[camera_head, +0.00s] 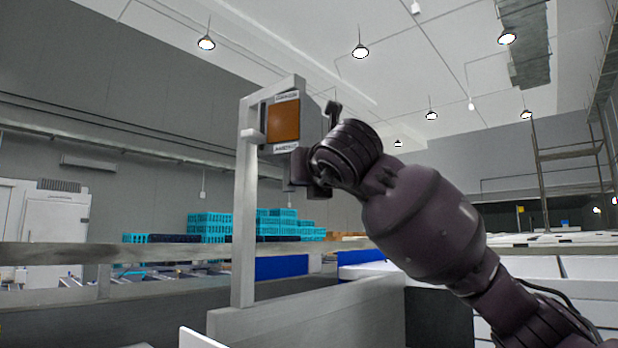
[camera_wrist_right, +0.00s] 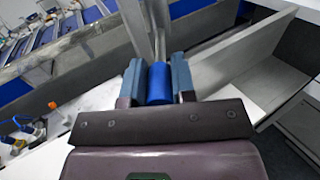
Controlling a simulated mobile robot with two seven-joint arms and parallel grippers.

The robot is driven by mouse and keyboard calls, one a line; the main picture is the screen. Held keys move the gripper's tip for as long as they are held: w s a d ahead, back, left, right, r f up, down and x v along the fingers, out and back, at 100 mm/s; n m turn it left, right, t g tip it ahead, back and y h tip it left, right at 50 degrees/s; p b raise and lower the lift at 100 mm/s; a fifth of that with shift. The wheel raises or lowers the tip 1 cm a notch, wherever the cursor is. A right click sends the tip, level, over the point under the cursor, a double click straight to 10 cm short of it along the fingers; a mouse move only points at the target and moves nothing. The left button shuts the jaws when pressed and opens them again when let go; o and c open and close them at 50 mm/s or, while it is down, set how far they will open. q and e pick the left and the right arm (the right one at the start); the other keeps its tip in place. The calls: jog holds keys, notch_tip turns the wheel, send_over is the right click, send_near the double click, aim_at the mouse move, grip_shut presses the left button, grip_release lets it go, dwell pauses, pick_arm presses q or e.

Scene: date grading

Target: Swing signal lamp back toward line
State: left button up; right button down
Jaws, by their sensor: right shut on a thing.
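The signal lamp (camera_head: 284,121) shows as an orange square panel with white labels above and below it. It hangs in a pale upright frame (camera_head: 246,200) and its orange face is turned to my head camera. My right arm reaches in from the right and its gripper (camera_wrist_right: 157,75) is at the lamp's right side. In the right wrist view its two fingers are shut on a blue cylindrical grip (camera_wrist_right: 159,86). In the head view the fingertips and the grip are hidden behind the lamp and wrist. My left gripper is not in view.
A grey rail (camera_head: 150,252) crosses behind the post. A grey partition wall (camera_head: 310,306) stands below the lamp. Stacked turquoise crates (camera_head: 210,226) stand farther back. White bins (camera_head: 590,268) are at the right. The air left of the post is clear.

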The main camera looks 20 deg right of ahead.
jog(key=shift+w+a+r+m+g+h, duration=0.15)
jog(key=shift+a+m+h, duration=0.35)
jog(key=shift+h, duration=0.35)
jog(key=shift+s+a+f+m+g+h, duration=0.1)
jog(key=shift+a+m+h, duration=0.35)
jog(key=shift+m+h, duration=0.35)
jog(key=shift+w+a+r+m+g+h, duration=0.15)
jog(key=shift+a+m+h, duration=0.3)
jog(key=shift+h, duration=0.5)
jog(key=shift+f, duration=0.1)
jog(key=c, duration=0.9)
grip_release()
jog(key=shift+a, duration=0.1)
jog(key=shift+c, duration=0.2)
jog(key=v, duration=1)
jog(key=shift+s+a+b, duration=0.15)
jog(key=shift+s+b, duration=0.2)
jog(key=shift+b, duration=0.1)
